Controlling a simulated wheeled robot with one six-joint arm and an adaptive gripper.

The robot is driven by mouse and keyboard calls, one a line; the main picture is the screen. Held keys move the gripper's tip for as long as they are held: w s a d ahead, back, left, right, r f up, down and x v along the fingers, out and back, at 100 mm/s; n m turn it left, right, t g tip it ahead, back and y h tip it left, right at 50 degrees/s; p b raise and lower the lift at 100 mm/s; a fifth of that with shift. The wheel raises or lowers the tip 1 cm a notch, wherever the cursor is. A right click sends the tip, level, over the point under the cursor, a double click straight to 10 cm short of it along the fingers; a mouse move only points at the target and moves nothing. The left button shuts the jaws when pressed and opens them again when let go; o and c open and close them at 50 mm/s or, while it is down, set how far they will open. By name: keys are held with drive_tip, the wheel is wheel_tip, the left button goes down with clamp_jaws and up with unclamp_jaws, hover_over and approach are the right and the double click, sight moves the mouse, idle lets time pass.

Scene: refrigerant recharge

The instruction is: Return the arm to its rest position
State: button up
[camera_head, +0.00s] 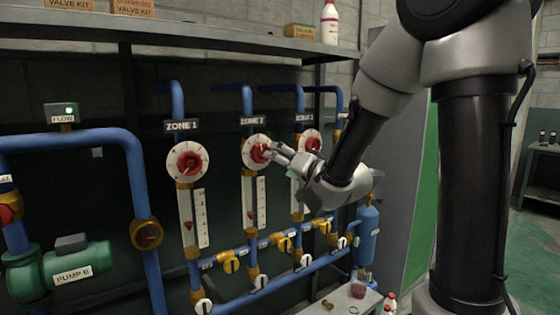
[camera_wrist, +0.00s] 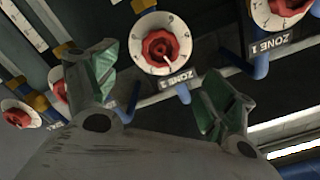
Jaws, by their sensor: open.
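My gripper (camera_head: 274,152) is in front of the Zone 2 dial (camera_head: 256,152), a white disc with a red knob, in the head view. In the wrist view my gripper (camera_wrist: 155,95) has its two green-padded fingers spread wide with nothing between them. The Zone 2 dial (camera_wrist: 160,45) shows beyond the fingers, apart from them in that view. My arm (camera_head: 350,145) reaches out from the right, bent down toward the pipe panel. Whether a fingertip touches the knob cannot be told from the head view.
The Zone 1 dial (camera_head: 188,162) is to the left and the third dial (camera_head: 312,143) to the right. Yellow valves (camera_head: 231,262) line the lower pipes. A shelf (camera_head: 200,38) runs above. A small table (camera_head: 345,302) with bottles stands low at the right.

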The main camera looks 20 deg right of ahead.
drive_tip(key=s+d+f+n+g+h, duration=0.25)
drive_tip(key=f+g, duration=0.25)
drive_tip(key=f, duration=0.7)
drive_tip(key=s+d+f+n+g+h, duration=0.1)
drive_tip(key=s+d+f+g+h, duration=0.3)
drive_tip(key=s, duration=0.5)
drive_tip(key=s+d+r+g, duration=0.1)
drive_tip(key=s+r, duration=0.2)
drive_tip(key=s, duration=0.4)
drive_tip(key=s+d+r+g, duration=0.1)
drive_tip(key=s+d+r, duration=0.1)
drive_tip(key=s, duration=0.5)
drive_tip(key=s+d+r+n+g, duration=0.1)
drive_tip(key=s+r, duration=0.3)
drive_tip(key=s, duration=0.3)
drive_tip(key=shift+d+r+g+y, duration=0.3)
drive_tip(key=shift+g+y, duration=0.1)
drive_tip(key=shift+y, duration=0.05)
